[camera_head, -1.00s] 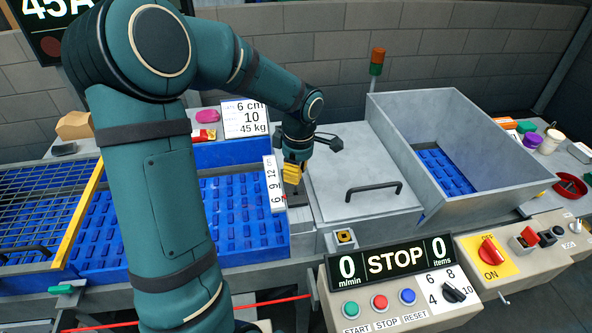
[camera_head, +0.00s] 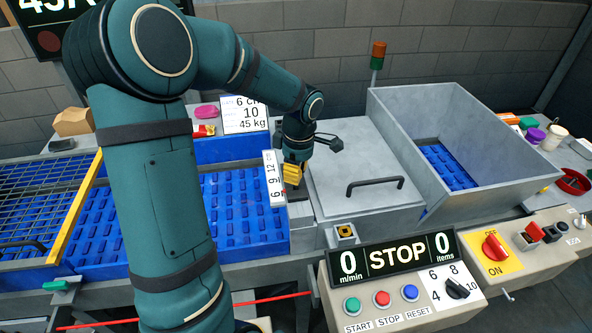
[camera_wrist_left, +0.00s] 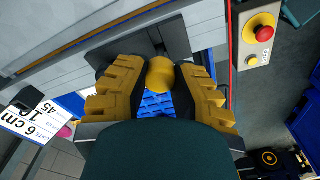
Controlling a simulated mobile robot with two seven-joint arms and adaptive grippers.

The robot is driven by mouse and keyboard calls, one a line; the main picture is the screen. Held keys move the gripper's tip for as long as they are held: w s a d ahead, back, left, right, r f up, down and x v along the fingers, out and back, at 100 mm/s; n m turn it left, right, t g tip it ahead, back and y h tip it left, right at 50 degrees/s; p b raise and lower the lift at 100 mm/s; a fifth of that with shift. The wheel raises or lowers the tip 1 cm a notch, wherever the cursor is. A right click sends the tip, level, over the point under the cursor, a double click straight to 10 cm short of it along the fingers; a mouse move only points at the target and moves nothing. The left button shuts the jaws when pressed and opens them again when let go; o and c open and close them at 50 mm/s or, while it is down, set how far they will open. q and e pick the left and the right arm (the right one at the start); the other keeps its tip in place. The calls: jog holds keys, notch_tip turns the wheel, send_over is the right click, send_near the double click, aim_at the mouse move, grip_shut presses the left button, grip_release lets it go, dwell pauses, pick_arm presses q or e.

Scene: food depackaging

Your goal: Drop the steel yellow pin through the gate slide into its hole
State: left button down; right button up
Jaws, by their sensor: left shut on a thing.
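My left gripper (camera_head: 292,174) is over the gate, beside the white scale plate marked 6, 9 and 12 (camera_head: 273,180). In the left wrist view its yellow-padded fingers (camera_wrist_left: 160,90) are shut on the yellow pin (camera_wrist_left: 160,73), whose round head shows between them. The pin's shank is hidden. The dark grey gate slide (camera_wrist_left: 174,38) lies just beyond the pin in the wrist view. I cannot tell whether the pin's tip is in the hole, which is hidden. My right gripper is not in view.
The blue conveyor (camera_head: 240,215) lies left of the gate. A grey lid with a black handle (camera_head: 375,185) and a deep grey hopper (camera_head: 480,125) stand right. The control panel reading STOP (camera_head: 390,258) is in front. A small yellow-topped socket (camera_head: 345,231) sits below the lid.

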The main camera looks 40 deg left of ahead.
pick_arm(q)
jog(key=shift+f+b, duration=1.5)
jog(key=shift+f, duration=0.15)
jog(key=shift+r, duration=0.2)
jog(key=shift+r+p, duration=1.65)
jog(key=shift+r, duration=0.75)
jog(key=shift+b, duration=0.35)
dwell(0.4)
jog(key=shift+f+b, duration=2.05)
jog(key=shift+f, duration=0.55)
jog(key=c, duration=0.8)
grip_release()
jog(key=shift+c, duration=0.2)
jog(key=shift+r, duration=0.1)
